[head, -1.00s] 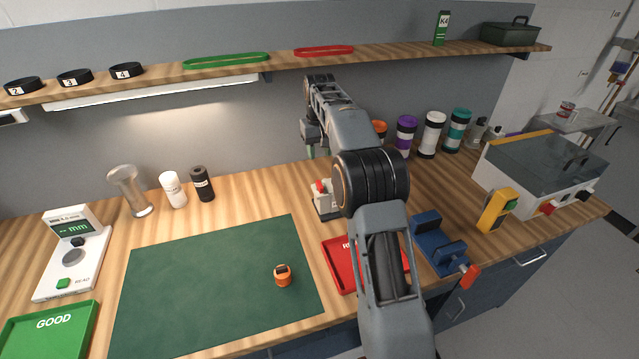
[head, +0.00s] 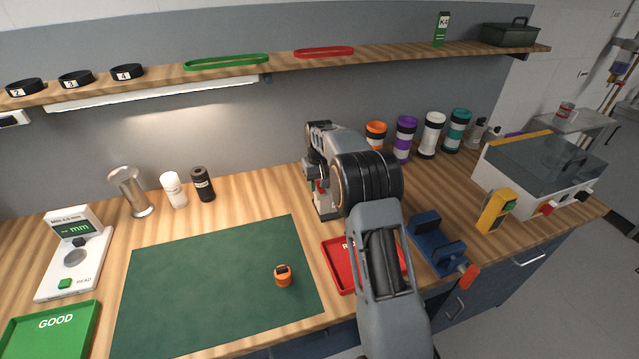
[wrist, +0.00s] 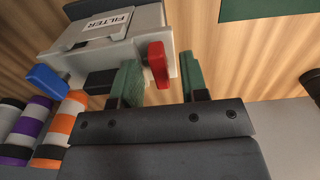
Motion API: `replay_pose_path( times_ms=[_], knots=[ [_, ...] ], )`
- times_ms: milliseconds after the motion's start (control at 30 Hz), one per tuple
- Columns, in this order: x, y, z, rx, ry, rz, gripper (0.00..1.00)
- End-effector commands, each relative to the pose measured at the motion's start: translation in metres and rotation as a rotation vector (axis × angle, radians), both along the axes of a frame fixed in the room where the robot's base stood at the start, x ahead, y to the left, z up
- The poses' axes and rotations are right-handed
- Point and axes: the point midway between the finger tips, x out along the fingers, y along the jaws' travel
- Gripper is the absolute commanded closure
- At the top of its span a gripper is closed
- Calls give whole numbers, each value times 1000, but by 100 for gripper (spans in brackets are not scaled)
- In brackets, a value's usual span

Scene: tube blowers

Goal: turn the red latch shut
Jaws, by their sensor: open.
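The red latch (wrist: 158,64) sticks out from the corner of a light-grey filter housing (wrist: 75,55) in the wrist view. My gripper (wrist: 161,78) is open, with one green-padded finger on each side of the latch in the picture. The left finger is close to the latch, and there is a wider gap to the right finger. I cannot tell whether either finger touches it. A blue latch (wrist: 47,77) is on the housing's other corner. In the head view, my arm hides most of the housing (head: 325,205) and the fingers.
A red tray (head: 340,268) and a blue fixture with an orange-red handle (head: 438,242) stand near the arm. Several banded cylinders (head: 405,140) stand behind. A green mat (head: 215,285) holds an orange piece (head: 283,276). The shelf (head: 385,52) runs above.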

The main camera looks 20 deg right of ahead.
Motion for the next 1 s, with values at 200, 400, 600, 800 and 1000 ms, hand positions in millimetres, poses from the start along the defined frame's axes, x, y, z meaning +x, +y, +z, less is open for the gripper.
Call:
replay_pose_path(
  times_ms=[200, 400, 600, 800, 1000],
  knots=[
    [0, 0, 0, 0, 0, 0, 63],
    [0, 0, 0, 0, 0, 0, 83],
    [0, 0, 0, 0, 0, 0, 100],
    [0, 0, 0, 0, 0, 4, 100],
    [0, -1, 1, 0, 0, 61, 100]
  ],
)
